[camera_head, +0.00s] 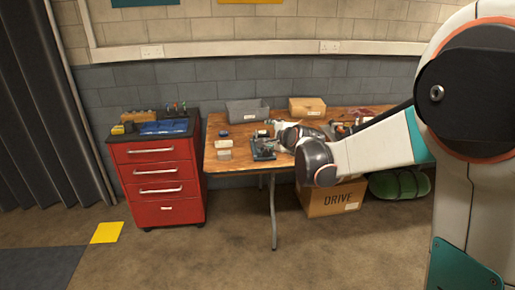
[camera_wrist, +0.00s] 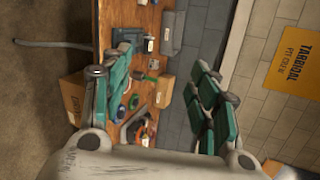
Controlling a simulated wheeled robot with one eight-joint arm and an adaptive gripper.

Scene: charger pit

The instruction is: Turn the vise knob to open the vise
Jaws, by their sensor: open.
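The vise (camera_head: 264,151) is a small dark, grey-green device near the table's front edge in the head view. What looks like the same vise shows in the wrist view (camera_wrist: 128,37), beyond the left finger's tip. Its knob is too small to make out, so I cannot tell how far its jaws stand open. My gripper (camera_head: 275,124) reaches in from the right, above and slightly behind the vise in the picture. In the wrist view my gripper (camera_wrist: 162,70) has its teal fingers spread wide, with nothing held between them. I see no contact with the vise.
The wooden table (camera_head: 225,177) also holds a grey bin (camera_head: 247,111), a cardboard box (camera_head: 307,107) and small parts left of the vise. A red drawer cabinet (camera_head: 157,184) stands to the left. A DRIVE box (camera_head: 333,202) sits below. The floor in front is clear.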

